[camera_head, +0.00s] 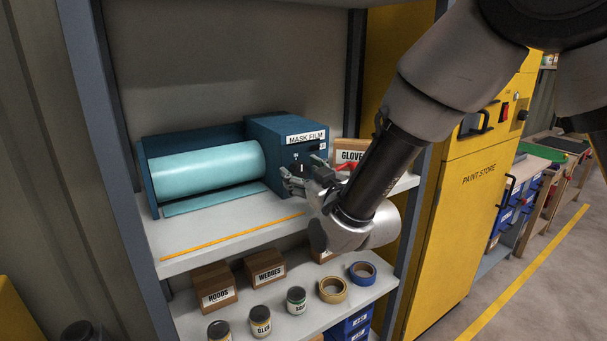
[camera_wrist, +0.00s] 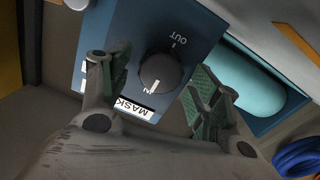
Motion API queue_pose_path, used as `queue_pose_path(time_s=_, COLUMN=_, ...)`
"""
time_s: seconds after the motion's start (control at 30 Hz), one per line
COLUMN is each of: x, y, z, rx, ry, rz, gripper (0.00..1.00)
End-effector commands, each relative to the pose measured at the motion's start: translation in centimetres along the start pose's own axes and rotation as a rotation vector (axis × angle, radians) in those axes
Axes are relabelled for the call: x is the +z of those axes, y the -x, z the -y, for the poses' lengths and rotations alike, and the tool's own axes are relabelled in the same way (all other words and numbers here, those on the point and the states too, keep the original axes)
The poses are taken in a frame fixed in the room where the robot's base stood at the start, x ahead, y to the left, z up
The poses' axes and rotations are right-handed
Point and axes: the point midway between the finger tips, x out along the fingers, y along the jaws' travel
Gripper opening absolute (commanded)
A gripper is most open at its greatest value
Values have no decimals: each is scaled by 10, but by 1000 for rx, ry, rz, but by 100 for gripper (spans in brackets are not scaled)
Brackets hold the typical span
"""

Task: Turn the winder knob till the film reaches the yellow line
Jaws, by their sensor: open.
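The blue mask film winder (camera_head: 285,135) stands on the upper shelf with a teal film roll (camera_head: 208,164) at its left. A short strip of film (camera_head: 215,193) shows below the roll, its front edge behind the yellow line (camera_head: 235,237) with bare shelf between. The dark round winder knob (camera_wrist: 163,72) is on the box's face; its white mark points toward the IN lettering, and OUT is on the opposite side. My gripper (camera_wrist: 160,88) is open in front of the box, with a finger on either side of the knob and visible gaps. In the head view my gripper (camera_head: 308,178) hides the knob.
A GLOVES box (camera_head: 350,156) stands right of the winder, close behind my gripper. The lower shelf holds cardboard boxes (camera_head: 265,268), cans (camera_head: 296,299) and tape rolls (camera_head: 333,289). A yellow paint store cabinet (camera_head: 470,190) stands at right. The shelf front near the yellow line is clear.

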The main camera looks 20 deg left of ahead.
Motion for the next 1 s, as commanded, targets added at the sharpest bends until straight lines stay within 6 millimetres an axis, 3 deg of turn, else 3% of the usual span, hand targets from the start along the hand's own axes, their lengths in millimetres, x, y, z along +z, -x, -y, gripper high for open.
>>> queue_pose_path(time_s=0.2, x=0, y=0, z=0, rx=0, ry=0, rz=0, gripper=63)
queue_pose_path(time_s=0.47, x=0, y=0, z=0, rx=0, ry=0, rz=1, gripper=17)
queue_pose_path(time_s=0.77, x=0, y=0, z=0, rx=-1, ry=-24, rz=2, gripper=17)
queue_pose_path(time_s=1.0, x=0, y=0, z=0, rx=-2, ry=-138, rz=10, gripper=17)
